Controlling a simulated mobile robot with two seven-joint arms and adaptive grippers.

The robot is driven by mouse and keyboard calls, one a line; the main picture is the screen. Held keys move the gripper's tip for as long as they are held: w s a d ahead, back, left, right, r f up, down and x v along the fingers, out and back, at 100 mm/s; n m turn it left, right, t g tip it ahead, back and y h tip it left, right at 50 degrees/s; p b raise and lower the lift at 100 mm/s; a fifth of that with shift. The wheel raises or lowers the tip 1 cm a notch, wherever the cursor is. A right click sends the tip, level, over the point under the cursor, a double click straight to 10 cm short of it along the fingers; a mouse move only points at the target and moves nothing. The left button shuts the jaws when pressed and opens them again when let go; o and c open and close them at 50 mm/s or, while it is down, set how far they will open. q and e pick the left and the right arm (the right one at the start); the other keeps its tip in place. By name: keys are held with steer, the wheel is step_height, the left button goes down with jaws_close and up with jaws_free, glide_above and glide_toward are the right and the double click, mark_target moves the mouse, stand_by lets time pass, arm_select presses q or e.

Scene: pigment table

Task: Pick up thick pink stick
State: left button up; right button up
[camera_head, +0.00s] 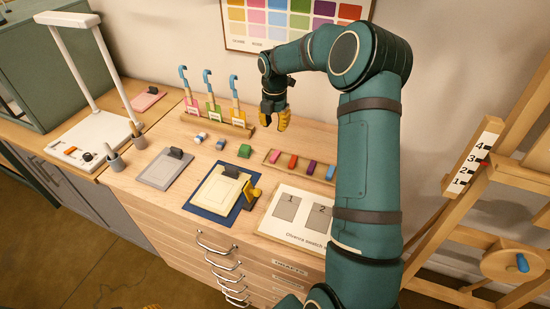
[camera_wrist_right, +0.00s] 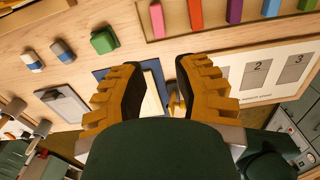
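The thick pink stick (camera_head: 275,156) lies at the left end of a shallow wooden tray (camera_head: 265,158), beside an orange-red stick (camera_head: 293,161). The pink stick also shows at the top of the right wrist view (camera_wrist_right: 157,20), beyond my fingertips and apart from them. Only a yellow sliver, apparently my left gripper (camera_head: 152,307), shows at the bottom edge of the head view.
Purple (camera_head: 311,167) and blue (camera_head: 330,172) sticks share the tray. A green block (camera_head: 244,151) lies to its left, and a numbered swatch board (camera_head: 270,225) in front. A rack (camera_head: 235,127) with colored tools stands behind. A stamp (camera_head: 252,192) stands by the blue mat (camera_head: 197,211).

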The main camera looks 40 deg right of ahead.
mark_target(274, 157)
step_height(274, 157, down, 15)
steer(key=shift+a+r+b, duration=0.1)
steer(key=shift+a+b, duration=0.05)
steer(key=shift+b, duration=0.75)
jaws_close()
